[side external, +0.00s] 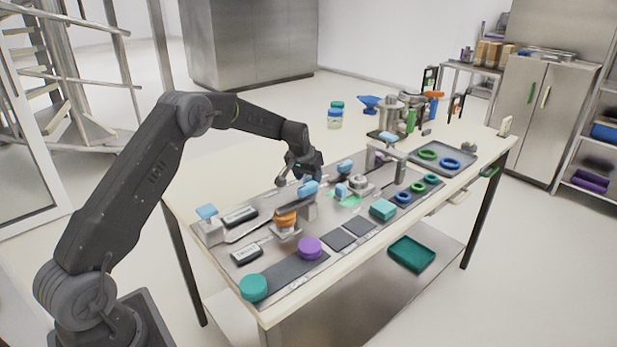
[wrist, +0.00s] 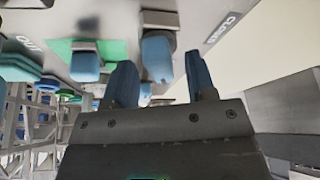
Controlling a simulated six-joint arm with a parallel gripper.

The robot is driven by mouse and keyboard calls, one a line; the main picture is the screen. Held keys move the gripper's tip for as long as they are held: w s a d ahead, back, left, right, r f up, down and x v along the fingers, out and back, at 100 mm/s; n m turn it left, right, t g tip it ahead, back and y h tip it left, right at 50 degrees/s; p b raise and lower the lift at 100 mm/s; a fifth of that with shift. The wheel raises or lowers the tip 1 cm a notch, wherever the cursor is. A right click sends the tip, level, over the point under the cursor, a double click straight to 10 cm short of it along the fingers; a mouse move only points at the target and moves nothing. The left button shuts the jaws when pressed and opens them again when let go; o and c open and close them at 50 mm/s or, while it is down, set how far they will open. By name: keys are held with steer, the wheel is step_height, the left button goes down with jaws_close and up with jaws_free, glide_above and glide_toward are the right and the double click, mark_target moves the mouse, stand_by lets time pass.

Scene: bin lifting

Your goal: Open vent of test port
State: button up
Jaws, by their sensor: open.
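My gripper (side external: 301,172) hangs over the far side of the steel work plate in the side view. In the wrist view its two blue-grey fingers (wrist: 160,80) are apart with nothing gripped between them. A blue lever or knob (wrist: 158,58) on a grey mount shows beyond the gap between the fingers, apart from them. Another blue knob (wrist: 85,63) stands by a green patch to its left. In the side view, blue handles (side external: 308,187) and (side external: 345,167) are close to my gripper. Which one is the test port's vent I cannot tell.
A printed label (wrist: 222,28), partly cut off, is at the wrist view's upper right. A tray (side external: 463,172) holds rings at the right.

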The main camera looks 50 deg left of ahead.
steer(key=shift+w+f, duration=0.1)
steer(key=shift+f, duration=0.15)
steer(key=shift+c, duration=0.5)
steer(key=c, duration=0.8)
steer(key=shift+a+m+h, duration=0.15)
steer(key=shift+m+h, duration=0.75)
steer(key=shift+m, duration=1.3)
